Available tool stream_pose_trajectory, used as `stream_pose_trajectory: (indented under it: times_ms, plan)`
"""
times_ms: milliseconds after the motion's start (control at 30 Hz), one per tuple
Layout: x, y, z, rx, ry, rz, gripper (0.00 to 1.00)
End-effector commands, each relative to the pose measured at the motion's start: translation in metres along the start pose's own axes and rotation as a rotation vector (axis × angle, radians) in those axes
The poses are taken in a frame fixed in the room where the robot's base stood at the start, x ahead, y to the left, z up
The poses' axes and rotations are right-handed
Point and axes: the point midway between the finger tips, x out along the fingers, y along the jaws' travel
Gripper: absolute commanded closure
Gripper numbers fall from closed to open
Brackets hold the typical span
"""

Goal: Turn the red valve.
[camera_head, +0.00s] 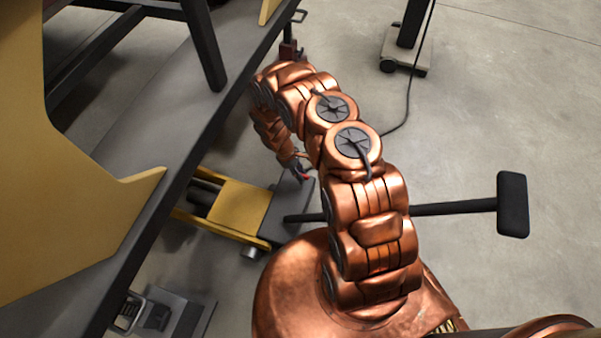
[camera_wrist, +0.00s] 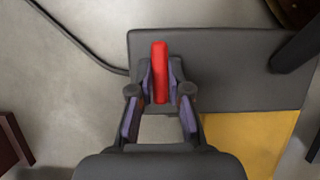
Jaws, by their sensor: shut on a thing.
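The red valve (camera_wrist: 160,62) shows in the wrist view as an upright red bar between my fingers. My gripper (camera_wrist: 160,84) is shut on it, with one finger on each side. The lower part of the valve and its mount are hidden. In the head view my gripper (camera_head: 297,165) hangs down left of my copper arm, and only a small bit of the red valve (camera_head: 305,177) shows beside it.
A yellow and grey unit (camera_head: 236,206) lies below my gripper. Its dark grey plate (camera_wrist: 230,75) spreads behind the valve. A long grey beam (camera_head: 165,180) runs along the left. A black bar with a pad (camera_head: 513,205) sticks out right. A wheeled stand (camera_head: 404,52) and cable are at the back.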

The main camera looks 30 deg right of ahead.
Motion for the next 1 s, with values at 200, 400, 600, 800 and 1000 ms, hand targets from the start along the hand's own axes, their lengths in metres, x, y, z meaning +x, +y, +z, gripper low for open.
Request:
stream_pose_trajectory:
  times_ms: [200,400,600,800,1000]
  plan:
    - [0.0,0.0,-0.0001,-0.005,0.0,0.002,1.0]
    - [0.0,0.0001,-0.0001,-0.005,0.0,0.002,0.8]
    - [0.0,0.0001,-0.0001,-0.004,0.0,0.001,0.59]
    - [0.0,0.0,0.0,-0.003,0.0,0.001,0.58]
    - [-0.004,0.0004,-0.0003,-0.003,0.001,0.002,0.58]
